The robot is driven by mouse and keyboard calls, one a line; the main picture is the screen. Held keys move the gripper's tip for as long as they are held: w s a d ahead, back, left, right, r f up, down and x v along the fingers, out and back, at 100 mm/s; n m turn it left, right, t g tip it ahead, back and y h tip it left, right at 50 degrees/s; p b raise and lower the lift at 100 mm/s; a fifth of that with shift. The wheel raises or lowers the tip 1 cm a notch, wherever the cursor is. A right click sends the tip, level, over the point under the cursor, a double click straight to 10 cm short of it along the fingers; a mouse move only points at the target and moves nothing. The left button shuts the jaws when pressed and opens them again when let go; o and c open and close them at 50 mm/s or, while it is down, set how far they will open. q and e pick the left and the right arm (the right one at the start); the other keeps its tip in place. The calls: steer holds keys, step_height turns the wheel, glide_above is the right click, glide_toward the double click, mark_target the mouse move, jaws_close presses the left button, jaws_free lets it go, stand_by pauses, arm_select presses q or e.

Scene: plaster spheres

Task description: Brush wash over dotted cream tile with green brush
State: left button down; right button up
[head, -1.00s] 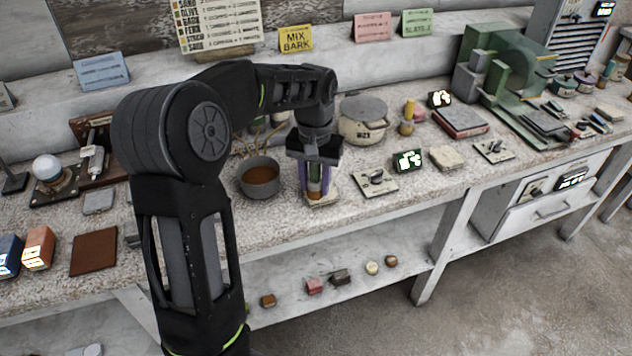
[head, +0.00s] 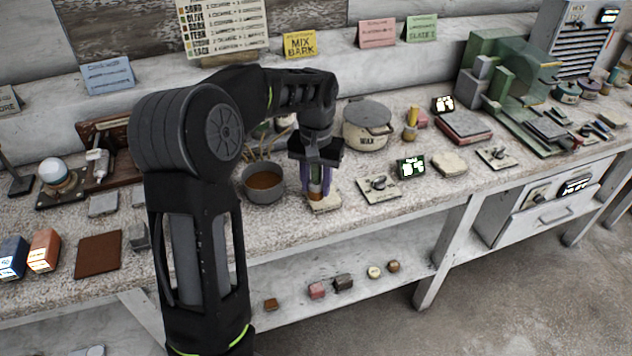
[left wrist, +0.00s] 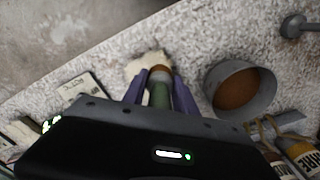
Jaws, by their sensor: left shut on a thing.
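My left gripper (head: 317,183), with purple fingers, is shut on the green brush (left wrist: 159,95), which points down with a brown tip (left wrist: 159,72). The brush tip is over a cream tile (head: 328,204) at the bench's front edge; this tile also shows in the left wrist view (left wrist: 136,68). I cannot tell whether the tip touches it, and no dots can be made out. A grey pot (head: 250,192) of brown wash (head: 265,180) stands just left of the tile; the pot shows at right in the left wrist view (left wrist: 268,98). My right gripper is not in view.
A switch plate (head: 379,189), a small lit display (head: 410,168) and another pale tile (head: 449,162) lie to the right. A lidded pot (head: 367,127) stands behind. Brushes lean behind the wash pot. Small blocks lie on the lower shelf (head: 390,300).

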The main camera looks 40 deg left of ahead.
arm_select(q)
steer(key=shift+s+d, duration=0.45)
steer(key=shift+d, duration=0.2)
steer(key=shift+d, duration=0.1)
steer(key=shift+s+d+b, duration=0.35)
steer(key=shift+s+d, duration=0.2)
steer(key=shift+d, duration=0.15)
steer(key=shift+a, duration=0.1)
steer(key=shift+w+a+r+p, duration=0.1)
steer(key=shift+w+a+p, duration=0.25)
steer(key=shift+w+a, duration=0.2)
steer(key=shift+a, duration=0.15)
